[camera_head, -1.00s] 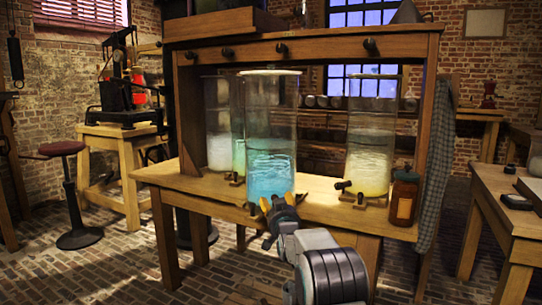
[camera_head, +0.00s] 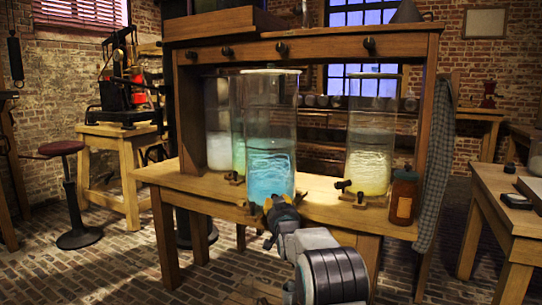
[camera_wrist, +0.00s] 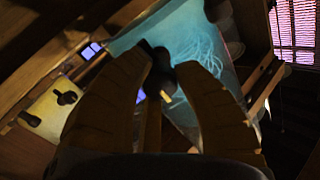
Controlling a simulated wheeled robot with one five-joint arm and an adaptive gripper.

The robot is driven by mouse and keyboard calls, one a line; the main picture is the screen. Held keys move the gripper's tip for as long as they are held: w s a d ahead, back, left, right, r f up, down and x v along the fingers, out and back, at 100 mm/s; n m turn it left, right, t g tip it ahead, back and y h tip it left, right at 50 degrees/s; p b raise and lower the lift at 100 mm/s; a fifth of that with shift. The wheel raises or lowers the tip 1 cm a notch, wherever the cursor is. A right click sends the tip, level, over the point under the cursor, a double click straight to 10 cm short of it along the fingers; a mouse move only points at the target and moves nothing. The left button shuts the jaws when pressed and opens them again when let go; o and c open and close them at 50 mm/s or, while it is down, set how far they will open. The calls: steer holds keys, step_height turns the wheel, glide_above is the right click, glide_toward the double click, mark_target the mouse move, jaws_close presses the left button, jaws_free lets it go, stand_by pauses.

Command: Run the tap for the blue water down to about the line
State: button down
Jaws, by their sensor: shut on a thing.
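The tall glass jar (camera_head: 268,105) with blue water (camera_head: 270,172) stands at the front of the wooden bench. The water fills roughly its lower half, and I cannot make out a marked line on the glass. My gripper (camera_head: 278,208) is at the foot of this jar, shut on its tap, which it mostly hides in the head view. In the wrist view the dark tap (camera_wrist: 160,62) lies between my two curved fingers, with the blue jar (camera_wrist: 205,45) behind it. I cannot see whether water is flowing.
A jar of yellowish liquid (camera_head: 370,165) with its own tap (camera_head: 343,185) stands to the right, beside an amber bottle (camera_head: 403,196). Pale and green jars (camera_head: 219,140) stand behind on the left. A checked cloth (camera_head: 436,180) hangs at the bench's right end. A stool (camera_head: 62,148) stands left.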

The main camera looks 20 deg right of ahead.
steer(key=n+b, duration=0.1)
steer(key=n, duration=0.3)
steer(key=shift+f+b, duration=0.1)
steer(key=shift+b, duration=0.25)
steer(key=shift+n, duration=1.3)
steer(key=shift+n, duration=1)
steer(key=shift+a, duration=0.1)
steer(key=m, duration=0.4)
steer(key=shift+m, duration=1.5)
